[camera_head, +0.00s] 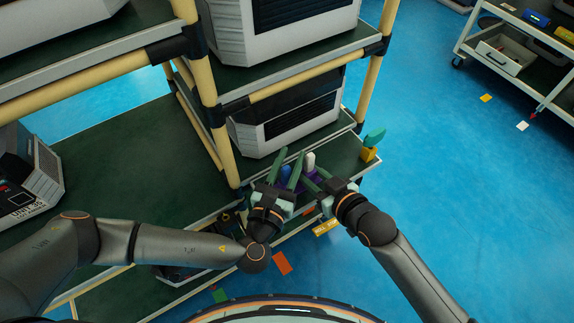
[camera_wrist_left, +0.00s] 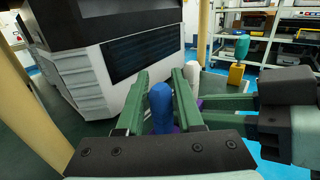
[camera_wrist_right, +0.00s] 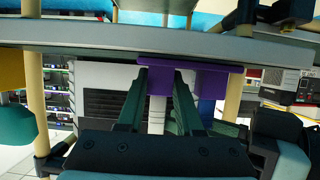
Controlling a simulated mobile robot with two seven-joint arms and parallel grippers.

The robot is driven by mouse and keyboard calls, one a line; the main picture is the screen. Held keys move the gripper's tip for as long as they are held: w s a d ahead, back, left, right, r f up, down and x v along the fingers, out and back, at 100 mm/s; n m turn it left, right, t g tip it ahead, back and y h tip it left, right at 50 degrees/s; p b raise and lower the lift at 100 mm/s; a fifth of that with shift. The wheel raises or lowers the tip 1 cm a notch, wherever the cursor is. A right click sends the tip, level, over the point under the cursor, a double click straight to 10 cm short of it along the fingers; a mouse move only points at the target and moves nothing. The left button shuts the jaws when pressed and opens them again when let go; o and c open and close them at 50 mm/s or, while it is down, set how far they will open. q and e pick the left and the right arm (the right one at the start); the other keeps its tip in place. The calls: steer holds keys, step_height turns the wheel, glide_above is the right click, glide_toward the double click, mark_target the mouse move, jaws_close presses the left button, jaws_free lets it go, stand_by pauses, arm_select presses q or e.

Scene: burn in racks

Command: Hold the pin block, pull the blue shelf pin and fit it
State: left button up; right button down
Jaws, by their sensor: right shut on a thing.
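The purple pin block (camera_head: 311,185) sits at the front edge of the green shelf, partly hidden by my grippers. The blue shelf pin (camera_head: 285,172) and a white pin (camera_head: 310,160) stand upright at it. My left gripper (camera_head: 291,155) is open, with one finger on each side of the blue pin; the left wrist view shows the blue pin (camera_wrist_left: 161,105) between its fingers. My right gripper (camera_wrist_right: 166,72) is shut on the purple block (camera_wrist_right: 205,80), seen upside down in the right wrist view. The white pin (camera_wrist_right: 157,112) shows between its fingers there.
A grey unit (camera_head: 290,115) stands on the shelf right behind the block. Tan rack posts (camera_head: 215,120) rise to the left. A yellow block with a teal top (camera_head: 369,154) stands at the shelf's right corner.

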arm_select(q)
jaws_close()
stand_by(0.3)
steer(key=shift+c, duration=1.6)
jaws_free()
steer(key=shift+a, duration=0.1)
jaws_close()
